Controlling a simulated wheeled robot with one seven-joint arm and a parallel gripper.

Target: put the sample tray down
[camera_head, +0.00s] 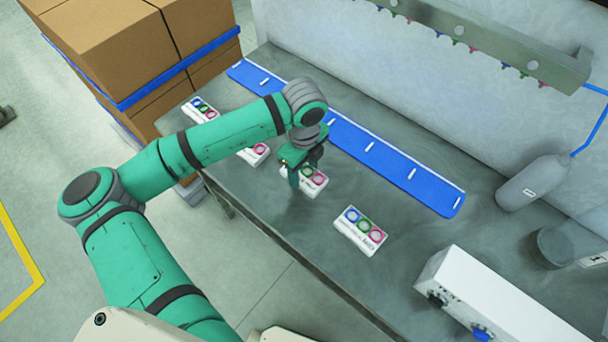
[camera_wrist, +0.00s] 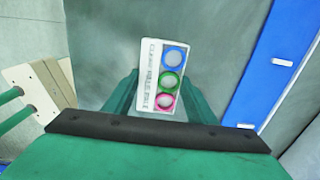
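My gripper (camera_head: 302,178) is low over the grey bench. Its green fingertips (camera_wrist: 163,78) lie along both sides of a white sample tray (camera_wrist: 150,72) and appear shut on it. The tray has a blue, a green and a pink ring and printed text. In the head view the same tray (camera_head: 319,182) is partly hidden by my finger, with its green and pink rings showing. It is at or close to the bench top (camera_head: 420,250); I cannot tell whether it touches.
A similar tray (camera_head: 348,243) lies to the right, and two others (camera_head: 262,160) (camera_head: 212,116) to the upper left. A blue strip (camera_head: 400,176) with white marks runs behind. A white box (camera_head: 490,296) with knobs and a grey cylinder (camera_head: 535,182) stand at right.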

